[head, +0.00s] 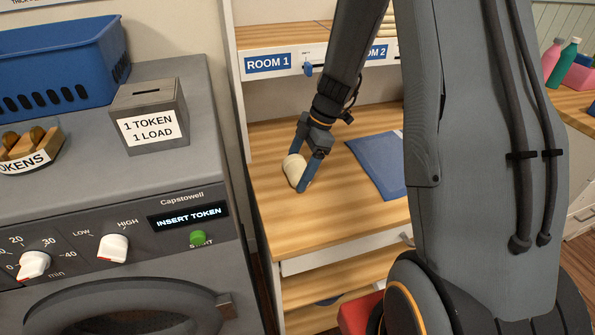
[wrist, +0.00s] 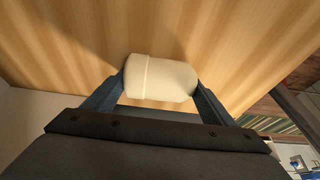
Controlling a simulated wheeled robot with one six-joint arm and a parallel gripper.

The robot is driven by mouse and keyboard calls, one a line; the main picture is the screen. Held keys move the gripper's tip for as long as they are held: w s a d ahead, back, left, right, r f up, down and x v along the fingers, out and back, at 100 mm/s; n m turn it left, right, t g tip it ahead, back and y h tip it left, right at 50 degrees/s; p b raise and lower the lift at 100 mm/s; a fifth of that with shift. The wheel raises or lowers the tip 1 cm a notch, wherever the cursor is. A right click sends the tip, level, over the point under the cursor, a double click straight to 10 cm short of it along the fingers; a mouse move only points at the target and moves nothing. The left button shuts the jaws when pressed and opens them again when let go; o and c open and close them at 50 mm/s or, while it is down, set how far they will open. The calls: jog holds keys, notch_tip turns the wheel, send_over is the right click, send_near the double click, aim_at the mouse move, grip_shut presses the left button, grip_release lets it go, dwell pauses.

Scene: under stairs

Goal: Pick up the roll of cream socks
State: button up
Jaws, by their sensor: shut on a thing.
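The roll of cream socks (head: 294,170) is at the left part of the wooden shelf top in the head view. My gripper (head: 302,172) reaches down from above and is shut on it, one blue finger on each side. In the wrist view the cream roll (wrist: 160,78) sits between the two fingertips of my gripper (wrist: 160,84), with wood grain behind it. I cannot tell whether the roll touches the wood or is just above it.
A blue flat cloth or mat (head: 375,165) lies on the wooden top (head: 290,225) right of my gripper. A shelf labelled ROOM 1 (head: 268,63) is behind and above. A grey washing machine (head: 100,210) stands left, bearing a token box (head: 150,105) and blue basket (head: 60,65).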

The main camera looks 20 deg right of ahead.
jog(key=shift+r, duration=0.15)
notch_tip(320, 180, up, 28)
jog(key=b, duration=0.5)
jog(key=shift+b, duration=0.3)
jog(key=shift+o, duration=0.9)
jog(key=c, duration=0.6)
jog(key=shift+f, duration=0.2)
jog(key=shift+c, duration=0.2)
